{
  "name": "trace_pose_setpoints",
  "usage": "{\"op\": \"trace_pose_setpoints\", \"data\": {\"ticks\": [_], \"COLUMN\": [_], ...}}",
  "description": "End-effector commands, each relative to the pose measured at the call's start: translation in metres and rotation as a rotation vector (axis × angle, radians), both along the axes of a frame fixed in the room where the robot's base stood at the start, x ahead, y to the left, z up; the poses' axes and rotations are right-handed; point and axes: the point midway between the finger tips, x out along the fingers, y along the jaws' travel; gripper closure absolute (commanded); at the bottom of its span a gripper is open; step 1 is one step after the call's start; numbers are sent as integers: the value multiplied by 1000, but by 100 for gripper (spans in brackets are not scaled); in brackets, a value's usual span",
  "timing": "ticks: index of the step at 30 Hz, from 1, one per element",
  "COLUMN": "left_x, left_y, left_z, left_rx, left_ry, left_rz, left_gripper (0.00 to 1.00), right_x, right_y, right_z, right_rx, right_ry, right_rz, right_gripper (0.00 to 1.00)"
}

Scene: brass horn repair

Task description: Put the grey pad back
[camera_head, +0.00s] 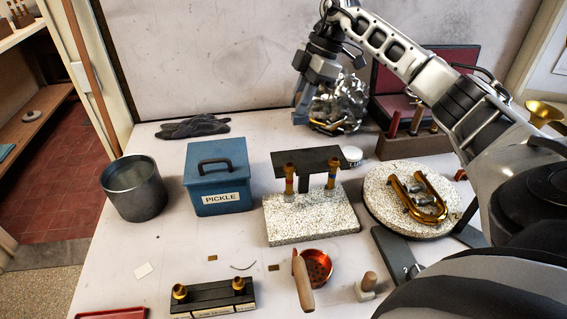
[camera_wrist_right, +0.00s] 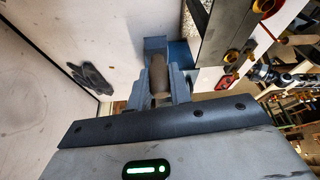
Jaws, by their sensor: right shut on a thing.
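My right gripper (camera_head: 303,112) reaches in from the right and hangs at the back of the table, beside a crumpled silvery heap. In the right wrist view the gripper (camera_wrist_right: 158,92) is shut on a grey-brown rounded thing (camera_wrist_right: 158,72), which looks like the grey pad; its full shape is partly hidden by the jaws. In the head view I cannot make out the held thing. My left gripper is not in view.
The silvery heap (camera_head: 345,105) stands at the back. A blue PICKLE box (camera_head: 218,178), a metal pot (camera_head: 133,188) and dark gloves (camera_head: 192,127) are left. A speckled block (camera_head: 310,220) with a dark plate and a round speckled turntable (camera_head: 385,208) stand in the middle and right.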

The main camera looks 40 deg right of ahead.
Motion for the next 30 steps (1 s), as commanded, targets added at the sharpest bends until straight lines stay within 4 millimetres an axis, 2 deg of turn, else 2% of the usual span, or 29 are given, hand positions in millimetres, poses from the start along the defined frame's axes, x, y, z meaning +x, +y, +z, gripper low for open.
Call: {"op": "trace_pose_setpoints", "data": {"ticks": [1,3,12,17,25,30], "left_x": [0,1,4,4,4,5], "left_y": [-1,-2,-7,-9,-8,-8], "left_z": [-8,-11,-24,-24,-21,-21], "left_rx": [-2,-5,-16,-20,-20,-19], "left_ry": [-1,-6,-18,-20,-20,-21], "left_rz": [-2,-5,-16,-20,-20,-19], "left_gripper": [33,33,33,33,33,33], "right_x": [0,0,0,0,-1,0], "right_y": [0,0,0,0,0,0], "right_z": [-12,-23,-62,-74,-120,-134], "right_rx": [0,0,1,0,1,1], "right_ry": [2,1,0,0,3,1], "right_rz": [0,-1,0,0,-1,0], "right_gripper": [100,100,100,100,100,100]}}
